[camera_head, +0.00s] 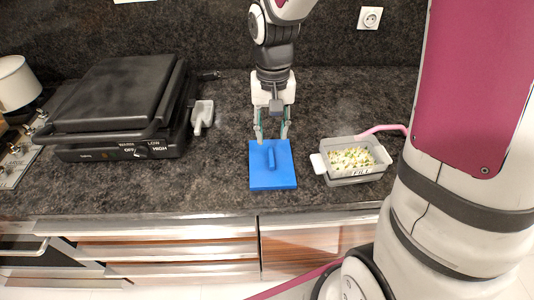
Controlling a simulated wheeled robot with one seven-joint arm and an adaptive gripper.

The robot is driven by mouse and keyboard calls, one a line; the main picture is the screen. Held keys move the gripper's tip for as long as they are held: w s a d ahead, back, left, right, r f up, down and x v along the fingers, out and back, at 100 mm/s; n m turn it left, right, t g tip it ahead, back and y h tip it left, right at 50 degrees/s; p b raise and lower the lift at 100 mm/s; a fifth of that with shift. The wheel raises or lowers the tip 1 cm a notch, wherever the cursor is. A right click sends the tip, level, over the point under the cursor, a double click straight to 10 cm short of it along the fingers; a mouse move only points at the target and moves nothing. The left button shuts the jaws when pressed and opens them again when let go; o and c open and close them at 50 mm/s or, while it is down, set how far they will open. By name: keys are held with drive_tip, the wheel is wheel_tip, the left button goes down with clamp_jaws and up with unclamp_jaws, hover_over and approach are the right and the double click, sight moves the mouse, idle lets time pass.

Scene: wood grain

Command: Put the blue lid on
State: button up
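The blue lid (260,177) lies flat on the dark counter in the middle of the view, with a raised blue handle on its top. My gripper (271,136) points down at the lid's far edge, behind the handle. Its two fingers are spread apart with nothing seen between them. I cannot tell whether the fingertips touch the lid. An open grey container (340,172) with pale green and white bits in it stands to the right of the lid.
A black contact grill (120,95) stands at the left, with a small white scoop (202,115) beside it. A white pot (17,82) is at the far left. A pink handle or strip (383,129) lies behind the container. The counter's front edge is close below the lid.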

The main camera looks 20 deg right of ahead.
sight(271, 156)
wheel_tip(271, 156, down, 8)
drive_tip(key=shift+f, duration=0.1)
idle(0.4)
drive_tip(key=shift+c, duration=0.6)
clamp_jaws()
